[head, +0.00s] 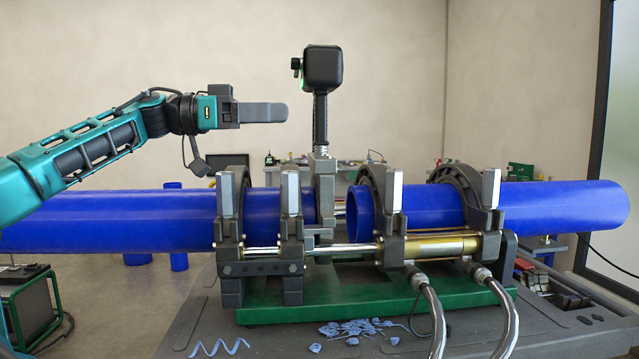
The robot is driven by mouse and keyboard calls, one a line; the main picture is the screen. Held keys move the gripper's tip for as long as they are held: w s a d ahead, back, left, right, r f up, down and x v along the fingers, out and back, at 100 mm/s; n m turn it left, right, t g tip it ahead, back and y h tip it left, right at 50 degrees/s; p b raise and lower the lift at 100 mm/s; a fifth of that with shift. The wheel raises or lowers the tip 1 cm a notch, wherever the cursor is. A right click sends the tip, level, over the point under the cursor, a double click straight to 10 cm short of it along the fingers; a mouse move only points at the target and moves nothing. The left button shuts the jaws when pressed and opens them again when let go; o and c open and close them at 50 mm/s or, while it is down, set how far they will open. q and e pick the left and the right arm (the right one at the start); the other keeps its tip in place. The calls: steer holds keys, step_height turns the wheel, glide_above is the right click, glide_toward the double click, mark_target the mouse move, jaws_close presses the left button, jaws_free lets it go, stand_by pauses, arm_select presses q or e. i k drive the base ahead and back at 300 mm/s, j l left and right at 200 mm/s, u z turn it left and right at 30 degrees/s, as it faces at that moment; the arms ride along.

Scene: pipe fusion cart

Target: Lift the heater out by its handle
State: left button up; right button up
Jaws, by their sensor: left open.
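The heater (325,187) is a grey plate standing upright in the gap between the two blue pipe ends. Its black ribbed handle (320,118) rises from the plate to a black box (323,67) with a small green light on its side. My left gripper (268,112) reaches in from the left at about the height of the handle. Its fingers point right and stop a short way left of the handle, apart from it. It is open and empty; one finger mostly hides the other. My right gripper is not in view.
Grey clamps (290,205) hold the left pipe (110,221) and the right pipe (560,204) on a green base (370,303). Blue shavings (350,328) lie in front. Two hoses (437,312) hang at the right.

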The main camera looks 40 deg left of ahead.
mark_target(322, 73)
steer(key=i+j, duration=0.35)
steer(key=j, duration=0.3)
steer(key=i+j, duration=0.2)
steer(key=j, duration=0.1)
